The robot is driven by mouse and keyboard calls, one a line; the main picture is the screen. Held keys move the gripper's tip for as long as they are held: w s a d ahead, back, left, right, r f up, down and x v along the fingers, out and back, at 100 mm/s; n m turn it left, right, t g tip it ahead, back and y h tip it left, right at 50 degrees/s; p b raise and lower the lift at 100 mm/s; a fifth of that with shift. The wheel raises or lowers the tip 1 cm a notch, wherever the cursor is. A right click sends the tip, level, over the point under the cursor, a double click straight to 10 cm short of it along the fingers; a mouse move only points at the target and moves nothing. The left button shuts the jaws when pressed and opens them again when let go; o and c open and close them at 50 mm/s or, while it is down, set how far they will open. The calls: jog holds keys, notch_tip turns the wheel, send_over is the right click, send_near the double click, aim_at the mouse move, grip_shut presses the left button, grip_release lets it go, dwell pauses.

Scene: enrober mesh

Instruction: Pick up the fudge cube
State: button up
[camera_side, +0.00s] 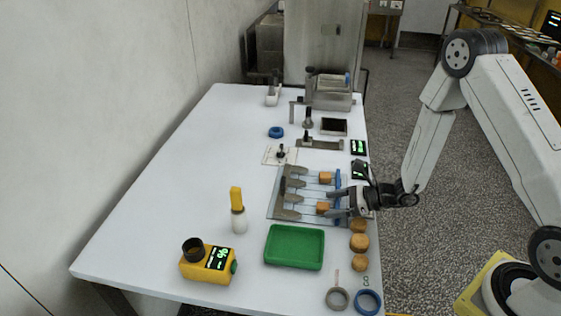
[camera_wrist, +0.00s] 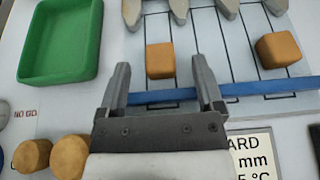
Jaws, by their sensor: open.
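Two brown fudge cubes lie on the grey lined plate (camera_side: 275,210). One cube (camera_wrist: 160,60) shows between my fingers in the wrist view, with space on both sides of it. It is the nearer cube (camera_side: 322,207) in the side view. The other cube (camera_wrist: 278,49) lies to the right in the wrist view and farther back (camera_side: 325,177) in the side view. My gripper (camera_wrist: 160,70) is open and empty. In the side view my gripper (camera_side: 336,203) is low over the plate's right side. Its exact height above the plate is unclear.
A blue strip (camera_wrist: 262,91) crosses the plate below the cubes. Grey pronged pieces (camera_wrist: 205,6) stand behind them. A green tray (camera_side: 295,262) and several round brown pieces (camera_side: 360,243) are nearby. A yellow device (camera_side: 205,267) stands front left.

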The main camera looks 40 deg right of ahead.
jog(key=shift+x, duration=0.8)
jog(key=c, duration=1)
